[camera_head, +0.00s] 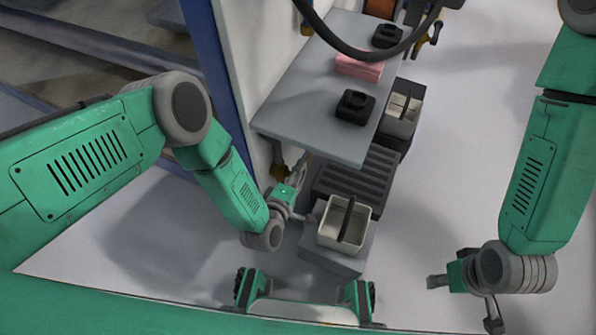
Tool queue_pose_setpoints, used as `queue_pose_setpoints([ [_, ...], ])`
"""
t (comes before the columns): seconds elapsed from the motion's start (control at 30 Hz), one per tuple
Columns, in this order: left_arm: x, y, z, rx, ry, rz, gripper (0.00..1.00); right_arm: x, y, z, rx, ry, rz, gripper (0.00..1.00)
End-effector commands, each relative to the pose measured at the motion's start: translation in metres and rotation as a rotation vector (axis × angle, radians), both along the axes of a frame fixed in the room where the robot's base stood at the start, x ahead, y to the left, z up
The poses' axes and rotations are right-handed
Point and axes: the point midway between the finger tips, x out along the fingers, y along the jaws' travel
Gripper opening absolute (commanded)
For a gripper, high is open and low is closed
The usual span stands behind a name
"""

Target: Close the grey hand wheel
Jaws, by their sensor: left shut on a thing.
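My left gripper (297,188) is low beside the blue-edged panel, just under the near left edge of the grey shelf. It is shut on a small grey part, which looks like the grey hand wheel (301,169). The wheel is small in the view and mostly hidden by the gripper and the shelf, so its turn position cannot be told. My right gripper (464,302) hangs at the lower right over the bare floor, its fingers spread apart and empty.
The grey shelf (310,110) overhangs the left gripper and carries black blocks (354,107) and a pink block (359,68). A white divided bin (343,222) stands close to the right of the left gripper. A dark hose (350,48) arcs above. Floor at right is clear.

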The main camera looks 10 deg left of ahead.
Motion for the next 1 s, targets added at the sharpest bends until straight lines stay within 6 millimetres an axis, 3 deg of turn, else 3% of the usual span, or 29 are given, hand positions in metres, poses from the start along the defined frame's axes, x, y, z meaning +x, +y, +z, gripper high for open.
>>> queue_pose_setpoints([
  [0.4,-0.001,-0.002,0.000,0.068,0.222,-0.003,0.42,0.000,0.000,0.022,0.000,0.000,0.000,0.40],
  [1.0,-0.003,-0.004,-0.002,0.081,0.269,-0.006,0.42,0.000,0.000,0.024,0.000,0.000,0.000,0.40],
])
